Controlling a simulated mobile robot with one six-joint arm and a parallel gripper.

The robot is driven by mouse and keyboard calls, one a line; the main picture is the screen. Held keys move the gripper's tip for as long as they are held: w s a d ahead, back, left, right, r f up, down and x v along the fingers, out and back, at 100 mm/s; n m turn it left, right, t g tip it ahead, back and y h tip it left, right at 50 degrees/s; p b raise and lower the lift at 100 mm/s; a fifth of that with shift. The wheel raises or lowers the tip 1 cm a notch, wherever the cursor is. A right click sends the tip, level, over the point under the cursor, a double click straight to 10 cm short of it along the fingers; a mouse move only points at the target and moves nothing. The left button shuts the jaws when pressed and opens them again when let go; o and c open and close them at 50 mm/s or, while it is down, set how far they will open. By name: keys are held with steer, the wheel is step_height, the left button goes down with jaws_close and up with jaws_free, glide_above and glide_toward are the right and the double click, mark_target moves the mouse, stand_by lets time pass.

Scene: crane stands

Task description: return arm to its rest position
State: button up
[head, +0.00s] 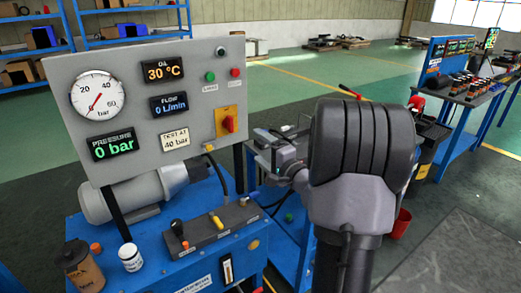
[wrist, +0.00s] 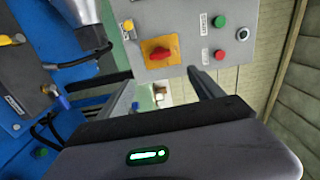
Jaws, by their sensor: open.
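My gripper (head: 272,146) is beside the right edge of the gauge panel (head: 70,72) in the head view, partly hidden behind my large grey arm link. It is open, and I see nothing held in it. In the wrist view my gripper (wrist: 165,88) shows two dark fingers apart, with its grey housing and a green light below. Beyond it is the gauge panel (wrist: 195,15), turned on its side, with a red rotary switch (wrist: 160,53) on a yellow plate. The panel's displays read 30 °C, 0 L/min and 0 bar.
The blue bench (head: 165,245) carries a motor (head: 130,195), levers (head: 218,222), a white jar (head: 131,257) and a brown bottle (head: 82,266). A red bucket (head: 402,222) is at right. Another blue table (head: 462,122) stands farther right. Green floor (head: 310,75) behind is mostly clear.

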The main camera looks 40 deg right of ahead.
steer(key=w+a+r+n+g+y, duration=0.1)
steer(key=a+r+n+g+y, duration=0.2)
steer(key=a, duration=0.8)
steer(key=a+r+n+y, duration=0.1)
steer(key=a+n+y, duration=0.2)
steer(key=a+y, duration=0.55)
steer(key=s+a+f+n+g, duration=0.1)
steer(key=s+a+n+g, duration=0.2)
steer(key=a, duration=0.6)
steer(key=s+a+f+n+g, duration=0.1)
steer(key=s+a+n+g, duration=0.15)
steer(key=s+a, duration=0.45)
steer(key=s+a+f+n+g+h, duration=0.1)
steer(key=s+a+n+h, duration=0.1)
steer(key=s, duration=0.5)
steer(key=s+a+f+n+g+h, duration=0.2)
steer(key=s+h, duration=0.2)
steer(key=s, duration=0.3)
steer(key=shift+s+f, duration=0.3)
steer(key=shift+s, duration=0.1)
steer(key=shift+g, duration=0.25)
